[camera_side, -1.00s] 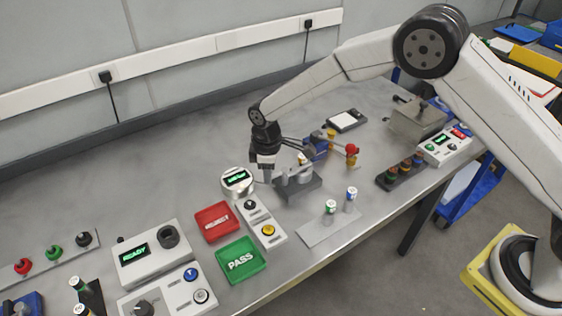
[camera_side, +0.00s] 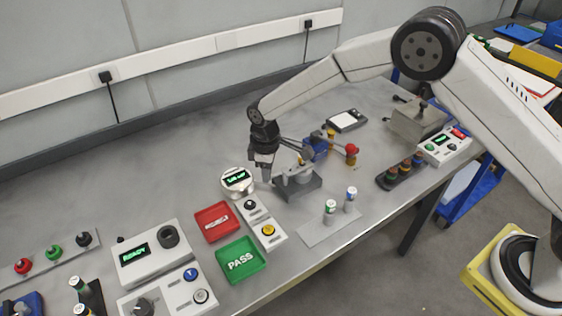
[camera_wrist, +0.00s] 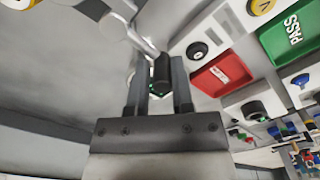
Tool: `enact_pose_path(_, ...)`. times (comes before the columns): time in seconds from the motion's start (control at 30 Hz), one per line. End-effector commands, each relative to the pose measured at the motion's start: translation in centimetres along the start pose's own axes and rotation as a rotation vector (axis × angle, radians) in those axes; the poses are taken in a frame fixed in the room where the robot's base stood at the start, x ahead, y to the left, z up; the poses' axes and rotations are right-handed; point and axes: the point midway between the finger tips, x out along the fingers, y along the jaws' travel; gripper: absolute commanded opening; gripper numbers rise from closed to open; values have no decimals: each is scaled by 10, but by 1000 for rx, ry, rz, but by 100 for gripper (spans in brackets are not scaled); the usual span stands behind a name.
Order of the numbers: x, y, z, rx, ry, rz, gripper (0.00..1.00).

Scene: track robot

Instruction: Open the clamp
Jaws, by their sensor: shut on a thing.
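The clamp (camera_side: 298,185) is a grey metal fixture on a dark base near the middle of the bench. My gripper (camera_side: 266,174) is at its left side, pointing down. In the wrist view, my gripper (camera_wrist: 161,72) has its two fingers on either side of a dark cylindrical handle (camera_wrist: 161,68), shut on it. A pale metal rod (camera_wrist: 135,35) runs from the handle toward the upper left. The side view is too small to show the handle between the fingers.
A round gauge with a green display (camera_side: 237,181) stands close to the left of my gripper. A red tray (camera_side: 217,222), a green PASS tray (camera_side: 240,261) and a button box (camera_side: 266,232) lie in front. Small cylinders (camera_side: 330,208) stand on a pale plate to the right.

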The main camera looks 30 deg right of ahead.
Motion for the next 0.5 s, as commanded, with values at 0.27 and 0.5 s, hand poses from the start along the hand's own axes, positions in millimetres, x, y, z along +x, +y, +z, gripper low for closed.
enact_pose_path(0.27, 4, 3, -2, 171, -11, -10, 0)
enact_pose_path(0.5, 5, 14, -6, 390, -13, -9, 0)
